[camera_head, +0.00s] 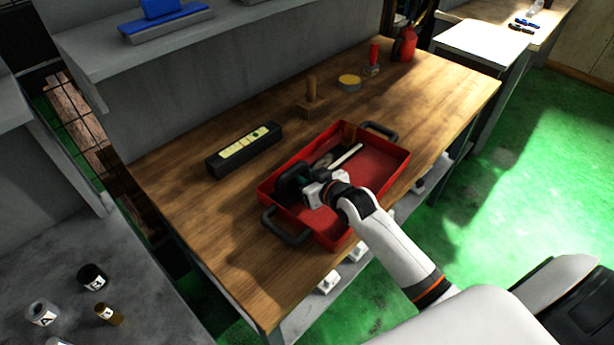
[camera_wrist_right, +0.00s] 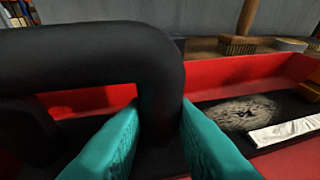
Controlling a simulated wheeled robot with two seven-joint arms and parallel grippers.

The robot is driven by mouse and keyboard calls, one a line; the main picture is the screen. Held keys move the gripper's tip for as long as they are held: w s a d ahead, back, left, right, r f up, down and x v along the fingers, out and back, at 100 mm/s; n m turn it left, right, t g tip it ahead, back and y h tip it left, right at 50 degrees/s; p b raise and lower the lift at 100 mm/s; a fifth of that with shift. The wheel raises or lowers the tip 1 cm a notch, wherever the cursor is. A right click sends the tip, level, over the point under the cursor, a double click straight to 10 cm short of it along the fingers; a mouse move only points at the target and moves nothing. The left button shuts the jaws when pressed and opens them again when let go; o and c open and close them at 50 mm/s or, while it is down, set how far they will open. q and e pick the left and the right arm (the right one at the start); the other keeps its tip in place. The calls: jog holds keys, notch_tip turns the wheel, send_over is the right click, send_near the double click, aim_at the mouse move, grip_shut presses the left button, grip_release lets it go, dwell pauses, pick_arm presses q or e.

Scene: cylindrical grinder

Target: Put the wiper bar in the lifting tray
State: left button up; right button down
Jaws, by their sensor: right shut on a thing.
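The lifting tray (camera_head: 384,168) is a red, shallow tray with a dark handle at each end, on the wooden bench in the head view. My right gripper (camera_head: 305,178) is over the tray's left part, its teal fingers shut on a thick black arched piece (camera_head: 288,182), seemingly the wiper bar. In the wrist view this piece (camera_wrist_right: 90,62) crosses the left side and bends down between the fingers (camera_wrist_right: 160,130). Its lower part is hidden, so I cannot tell whether it touches the tray floor. My left gripper is not in view.
In the tray lie a white strip (camera_head: 347,156) and a grey round piece (camera_wrist_right: 245,112). A black box with a yellow-green top (camera_head: 243,150), a brush (camera_head: 311,100), a yellow-topped round tin (camera_head: 349,82) and a red-handled tool (camera_head: 373,60) stand behind. The bench is clear at front left.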

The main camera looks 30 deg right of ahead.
jog(key=c, duration=1.2)
grip_release()
jog(key=shift+r, duration=0.1)
jog(key=shift+s, duration=0.35)
jog(key=v, duration=1.1)
jog(key=shift+s+r, duration=0.15)
